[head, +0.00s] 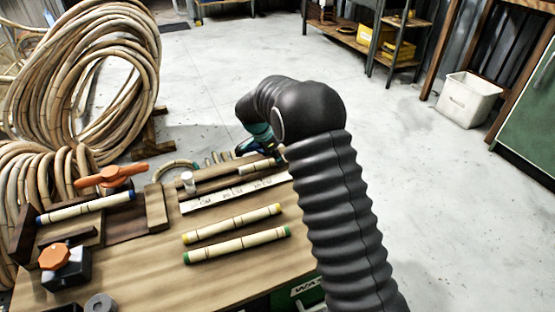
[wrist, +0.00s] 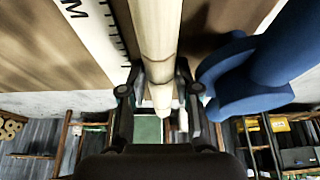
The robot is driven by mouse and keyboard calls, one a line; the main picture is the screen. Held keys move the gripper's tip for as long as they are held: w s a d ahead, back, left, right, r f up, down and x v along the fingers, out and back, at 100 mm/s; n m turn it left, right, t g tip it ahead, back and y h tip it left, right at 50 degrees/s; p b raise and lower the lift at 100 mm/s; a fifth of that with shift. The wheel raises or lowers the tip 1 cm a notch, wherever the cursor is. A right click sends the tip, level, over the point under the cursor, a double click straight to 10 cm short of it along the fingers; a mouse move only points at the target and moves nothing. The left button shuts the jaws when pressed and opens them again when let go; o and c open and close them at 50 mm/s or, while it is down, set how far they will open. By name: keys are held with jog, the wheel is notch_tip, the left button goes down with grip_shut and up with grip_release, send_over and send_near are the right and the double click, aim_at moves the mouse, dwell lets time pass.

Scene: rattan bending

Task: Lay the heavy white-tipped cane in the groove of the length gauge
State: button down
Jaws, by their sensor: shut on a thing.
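The length gauge is a wooden block with a pale marked scale (head: 235,191) along its front, at the back of the workbench. The scale also shows at the upper left of the wrist view (wrist: 97,32). My gripper (wrist: 156,98) is shut on a pale cane (wrist: 156,35), which runs up and away between the two fingers. Its near end looks whitish. In the head view my gripper (head: 262,152) is at the right end of the gauge, partly hidden by my arm. A short stretch of cane (head: 256,168) shows there; I cannot tell whether it rests in the groove.
A yellow-tipped cane (head: 232,223) and a green-tipped cane (head: 237,245) lie in front of the gauge. A blue-tipped cane (head: 85,207) lies at left by orange-handled clamps (head: 110,176). A white peg (head: 187,181) stands at the gauge's left. Rattan coils (head: 85,80) rise behind.

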jog(key=shift+f, duration=0.35)
jog(key=shift+f, duration=0.15)
jog(key=c, duration=0.8)
grip_release()
jog(key=v, duration=1.2)
jog(key=shift+r, duration=0.25)
